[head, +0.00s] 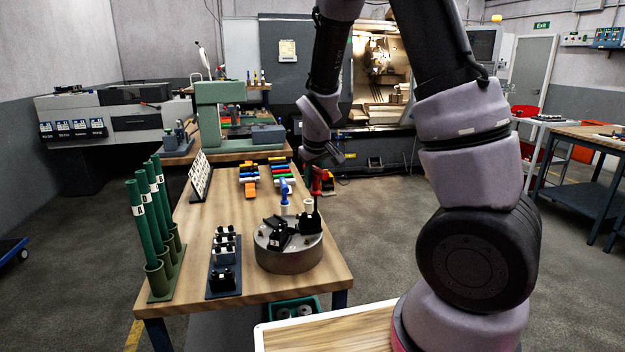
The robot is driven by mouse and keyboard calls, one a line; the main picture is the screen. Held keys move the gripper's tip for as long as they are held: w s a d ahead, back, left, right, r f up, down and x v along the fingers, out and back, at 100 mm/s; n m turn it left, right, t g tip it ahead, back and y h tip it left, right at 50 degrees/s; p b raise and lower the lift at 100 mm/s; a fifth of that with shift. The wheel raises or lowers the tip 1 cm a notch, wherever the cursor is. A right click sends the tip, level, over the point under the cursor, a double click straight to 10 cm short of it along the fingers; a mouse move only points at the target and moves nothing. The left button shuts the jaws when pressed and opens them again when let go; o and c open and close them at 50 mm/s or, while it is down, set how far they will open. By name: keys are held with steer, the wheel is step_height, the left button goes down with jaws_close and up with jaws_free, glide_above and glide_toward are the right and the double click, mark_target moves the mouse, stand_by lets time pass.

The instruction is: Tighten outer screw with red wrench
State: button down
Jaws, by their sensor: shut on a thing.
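My gripper (320,164) is over the right edge of the wooden bench, pointing down. It is shut on the red wrench (319,181), which hangs below the fingers, behind and to the right of the chuck. The round grey chuck (288,262) stands at the bench's front right with black jaws (279,233) on top. The wrench appears apart from the chuck. The outer screw is too small to make out. The finger contact on the wrench is small and partly hidden.
A blue tool (285,190) stands upright behind the chuck, near a cream cylinder (308,206). Left of the chuck is a dark tray (224,291) with blocks. Green tubes (138,226) stand at the left edge. Coloured pieces (249,180) lie farther back. The bench's middle left is clear.

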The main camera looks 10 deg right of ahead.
steer(key=shift+m, duration=0.5)
steer(key=shift+d, duration=0.1)
steer(key=shift+n, duration=0.3)
steer(key=shift+n, duration=0.4)
steer(key=shift+r, duration=2.45)
